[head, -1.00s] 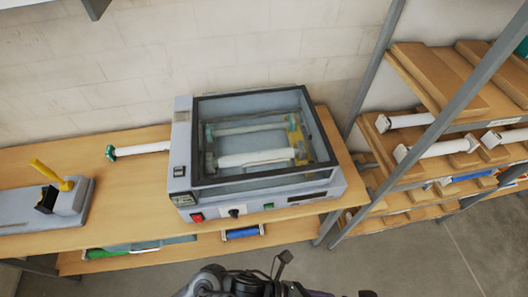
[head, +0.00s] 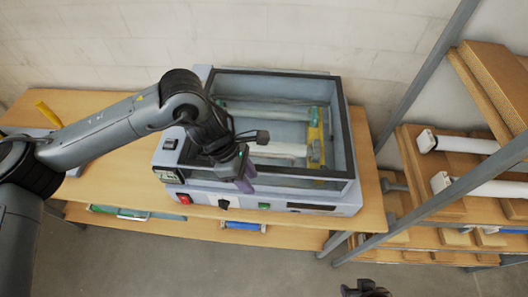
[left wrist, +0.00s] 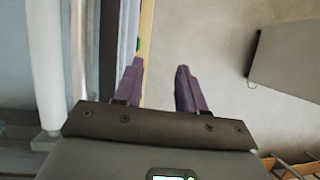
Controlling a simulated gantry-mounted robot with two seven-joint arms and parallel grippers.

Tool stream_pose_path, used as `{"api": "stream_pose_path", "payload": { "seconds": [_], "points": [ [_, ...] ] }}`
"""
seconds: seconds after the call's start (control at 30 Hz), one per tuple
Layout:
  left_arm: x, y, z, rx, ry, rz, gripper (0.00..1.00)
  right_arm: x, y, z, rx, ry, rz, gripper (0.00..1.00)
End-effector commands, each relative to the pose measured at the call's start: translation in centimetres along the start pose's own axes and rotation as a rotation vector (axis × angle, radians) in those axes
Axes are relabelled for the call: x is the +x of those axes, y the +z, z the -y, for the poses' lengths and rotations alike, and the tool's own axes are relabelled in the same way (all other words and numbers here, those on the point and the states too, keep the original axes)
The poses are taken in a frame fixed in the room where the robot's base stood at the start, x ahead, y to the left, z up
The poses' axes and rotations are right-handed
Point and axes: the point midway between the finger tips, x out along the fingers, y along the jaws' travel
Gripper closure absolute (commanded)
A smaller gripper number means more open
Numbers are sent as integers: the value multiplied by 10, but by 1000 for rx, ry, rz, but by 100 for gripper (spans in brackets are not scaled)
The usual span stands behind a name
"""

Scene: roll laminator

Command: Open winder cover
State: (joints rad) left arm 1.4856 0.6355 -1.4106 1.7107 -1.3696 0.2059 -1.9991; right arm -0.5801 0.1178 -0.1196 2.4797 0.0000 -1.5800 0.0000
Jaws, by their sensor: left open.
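The winder cover (head: 349,135) is a clear panel in a black frame on top of the grey laminator (head: 300,193). It looks closed, with white rollers (head: 277,149) showing through it. My left gripper (head: 246,180) is open, its purple fingers pointing down at the cover's front edge, left of the middle. In the left wrist view its two fingers (left wrist: 158,78) are apart with nothing between them. The machine's front edge (left wrist: 133,35) lies by the left finger. I cannot tell whether a finger touches the frame.
The laminator stands on a wooden bench (head: 120,185) against a pale wall. A red switch (head: 184,198) and a black knob (head: 223,203) are on its front. At the right, a shelf rack (head: 455,185) holds white rolls. Open floor (head: 190,270) lies in front.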

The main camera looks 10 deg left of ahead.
Motion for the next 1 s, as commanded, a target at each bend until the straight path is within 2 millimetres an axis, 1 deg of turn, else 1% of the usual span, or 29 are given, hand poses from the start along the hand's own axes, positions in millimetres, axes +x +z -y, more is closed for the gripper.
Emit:
{"api": "stream_pose_path", "payload": {
  "seconds": [0.03, 0.1, 0.2, 0.3, 0.4, 0.47, 0.57, 1.0],
  "points": [
    [-19, 0, -14, 11, 59, -9, 60, 8, 3, 0, 0, 0, 0, 57],
    [-44, 3, -26, 24, 122, -17, 60, 13, 4, 1, 0, 0, 0, 57],
    [-77, 12, -37, 44, 197, -15, 60, 17, 6, 1, -1, -1, 0, 57],
    [-99, 20, -42, 61, 247, -12, 60, 20, 7, 2, -1, -2, 1, 57],
    [-110, 25, -44, 72, 272, -10, 60, 21, 7, 2, -1, -2, 1, 57],
    [-110, 27, -46, 75, 279, -10, 60, 20, 7, 1, -1, -1, 1, 57],
    [-104, 27, -48, 76, 281, -11, 60, 19, 6, 1, -1, -1, 1, 57],
    [-39, 28, -66, 76, 280, -10, 60, 9, 3, 0, -4, 2, 1, 57]
  ]
}}
